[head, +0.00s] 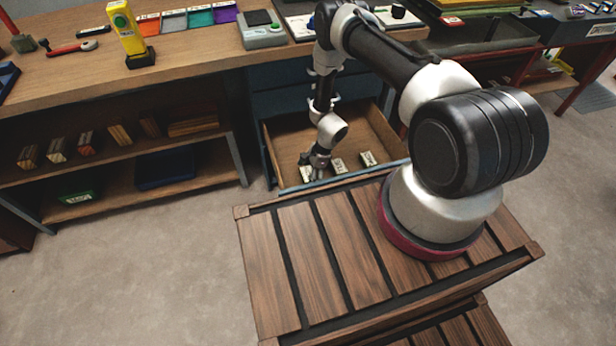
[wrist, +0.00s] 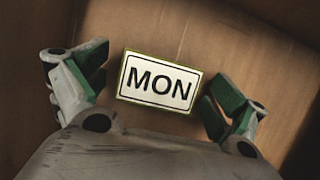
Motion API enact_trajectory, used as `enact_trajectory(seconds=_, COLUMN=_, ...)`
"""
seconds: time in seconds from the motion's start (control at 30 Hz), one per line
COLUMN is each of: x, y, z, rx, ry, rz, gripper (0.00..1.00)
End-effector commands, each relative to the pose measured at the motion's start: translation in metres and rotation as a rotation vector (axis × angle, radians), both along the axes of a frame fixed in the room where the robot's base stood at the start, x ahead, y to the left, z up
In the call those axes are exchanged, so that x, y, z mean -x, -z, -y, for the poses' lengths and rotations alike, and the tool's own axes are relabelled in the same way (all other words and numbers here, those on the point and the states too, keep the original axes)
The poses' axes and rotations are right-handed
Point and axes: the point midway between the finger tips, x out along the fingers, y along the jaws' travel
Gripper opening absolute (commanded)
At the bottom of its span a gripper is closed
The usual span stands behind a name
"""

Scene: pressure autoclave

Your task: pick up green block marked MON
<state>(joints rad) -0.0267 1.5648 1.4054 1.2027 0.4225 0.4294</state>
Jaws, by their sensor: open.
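The block marked MON (wrist: 159,80) lies label up on the wooden drawer floor. Its top is white with black letters, and a thin green edge shows around it. My gripper (wrist: 155,88) is open in the wrist view, with one finger left of the block and one right of it. There is a gap on both sides, wider on the left at the upper end. In the head view my gripper (head: 318,170) reaches down into the open drawer (head: 283,143). There the block beneath it is partly hidden by the fingers.
Two more labelled blocks lie in the drawer to the right, a middle one (head: 339,166) and a right one (head: 368,159). The drawer walls surround my gripper. The workbench (head: 190,58) stands above, with a yellow meter (head: 127,30) on it.

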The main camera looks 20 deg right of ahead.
Motion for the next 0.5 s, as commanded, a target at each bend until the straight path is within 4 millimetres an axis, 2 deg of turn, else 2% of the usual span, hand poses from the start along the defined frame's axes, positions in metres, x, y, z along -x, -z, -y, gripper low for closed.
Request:
enact_trajectory(seconds=0.03, x=0.0, y=-0.0001, z=0.0, rx=0.0, ry=0.0, rz=0.0, gripper=0.96)
enact_trajectory(seconds=0.3, x=-0.0001, y=-0.0004, z=0.0002, rx=0.0, ry=0.0, rz=0.0, gripper=0.47)
enact_trajectory(seconds=0.5, x=-0.0001, y=-0.0004, z=0.0001, rx=0.0, ry=0.0, rz=0.0, gripper=0.47)
